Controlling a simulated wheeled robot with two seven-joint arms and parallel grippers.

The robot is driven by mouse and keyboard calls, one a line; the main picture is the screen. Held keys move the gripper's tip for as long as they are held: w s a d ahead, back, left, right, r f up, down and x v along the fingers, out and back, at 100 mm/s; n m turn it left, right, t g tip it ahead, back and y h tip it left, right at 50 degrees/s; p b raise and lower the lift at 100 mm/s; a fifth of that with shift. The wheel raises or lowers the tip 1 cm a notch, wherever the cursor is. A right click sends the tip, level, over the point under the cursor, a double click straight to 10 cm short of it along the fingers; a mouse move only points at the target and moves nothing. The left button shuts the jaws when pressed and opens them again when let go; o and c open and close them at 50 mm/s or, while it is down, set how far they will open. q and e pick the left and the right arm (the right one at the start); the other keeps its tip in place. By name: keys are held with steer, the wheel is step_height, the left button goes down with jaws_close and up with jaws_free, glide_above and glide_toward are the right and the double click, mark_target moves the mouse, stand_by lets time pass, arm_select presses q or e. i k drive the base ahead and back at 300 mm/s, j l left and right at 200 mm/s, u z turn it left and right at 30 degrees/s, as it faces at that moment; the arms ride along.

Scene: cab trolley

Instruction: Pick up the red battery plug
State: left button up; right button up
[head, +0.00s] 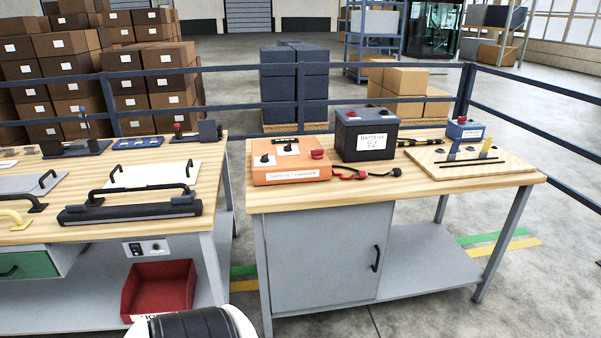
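A small red plug (360,175) lies on the wooden top of the right-hand table, in front of the black battery box (350,148). The battery box has a white label and a red cap on top. Neither of my grippers shows in the head view. A white and black rounded part of mine shows at the bottom edge, left of centre.
An orange charger box (290,175) stands just left of the plug. A wooden board (470,172) with upright blue and yellow pieces lies to the right. A gap separates this table from the left table (130,226), which holds several handles. A rail runs behind.

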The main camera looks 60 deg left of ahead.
mark_target(362, 175)
steer(key=u, duration=1.65)
